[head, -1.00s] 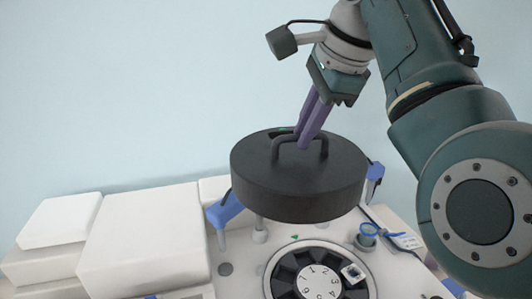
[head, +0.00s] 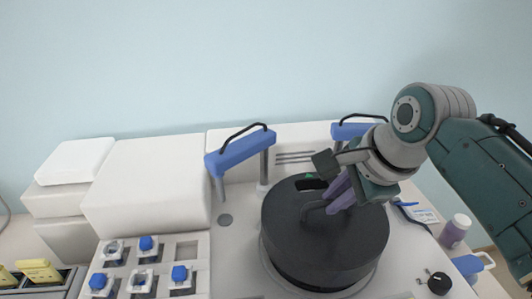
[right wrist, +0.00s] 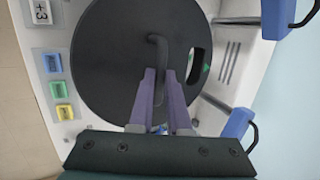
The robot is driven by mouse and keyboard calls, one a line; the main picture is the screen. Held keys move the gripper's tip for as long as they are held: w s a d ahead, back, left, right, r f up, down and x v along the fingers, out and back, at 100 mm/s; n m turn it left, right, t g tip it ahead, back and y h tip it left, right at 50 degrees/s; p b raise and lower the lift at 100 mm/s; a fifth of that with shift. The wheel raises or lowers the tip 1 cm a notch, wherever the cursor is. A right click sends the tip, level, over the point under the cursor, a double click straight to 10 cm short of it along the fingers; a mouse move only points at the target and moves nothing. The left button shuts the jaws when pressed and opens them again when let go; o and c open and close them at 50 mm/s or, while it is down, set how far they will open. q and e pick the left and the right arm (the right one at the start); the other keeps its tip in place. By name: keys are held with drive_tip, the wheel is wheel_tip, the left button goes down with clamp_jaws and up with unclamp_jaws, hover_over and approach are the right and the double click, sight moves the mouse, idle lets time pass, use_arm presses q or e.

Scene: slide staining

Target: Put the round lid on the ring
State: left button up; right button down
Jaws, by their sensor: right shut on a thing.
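The round lid (head: 312,240) is a thick black disc with a bar handle (head: 313,208) and a slot on top. It lies level over the ring (head: 264,258), whose pale rim shows only as a thin edge around the lid's lower side. The lid looks down on the ring or very close above it; I cannot tell if it is fully seated. My right gripper (head: 338,194), with purple fingers, is shut on the handle. In the right wrist view the lid (right wrist: 110,60) fills the middle, with the fingers (right wrist: 160,85) at its handle. My left gripper is out of view.
Blue arms (head: 240,150) on posts stand behind the lid. A rack with blue-capped pieces (head: 148,243) is at the front left, beside white blocks (head: 145,190). A small bottle (head: 455,231) and a black knob (head: 439,283) are at the right.

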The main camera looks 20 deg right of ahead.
sight(328, 217)
wheel_tip(328, 217, down, 4)
drive_tip(key=shift+f, duration=0.1)
drive_tip(key=shift+f, duration=0.1)
drive_tip(key=c, duration=0.9)
unclamp_jaws()
drive_tip(key=shift+s+r, duration=0.1)
drive_tip(key=shift+r, duration=0.3)
drive_tip(key=a+p+v, duration=0.1)
drive_tip(key=v, duration=1)
drive_tip(key=s+a+n, duration=0.2)
drive_tip(key=s+n, duration=0.3)
drive_tip(key=n, duration=0.2)
drive_tip(key=s+a+n+g, duration=0.1)
drive_tip(key=s+n, duration=0.4)
drive_tip(key=n, duration=0.3)
drive_tip(key=s+a+f+n, duration=0.1)
drive_tip(key=s+a+n, duration=0.1)
drive_tip(key=s+n, duration=0.4)
drive_tip(key=shift+a+n+g, duration=0.3)
drive_tip(key=shift+a+n, duration=0.1)
drive_tip(key=shift+n, duration=0.3)
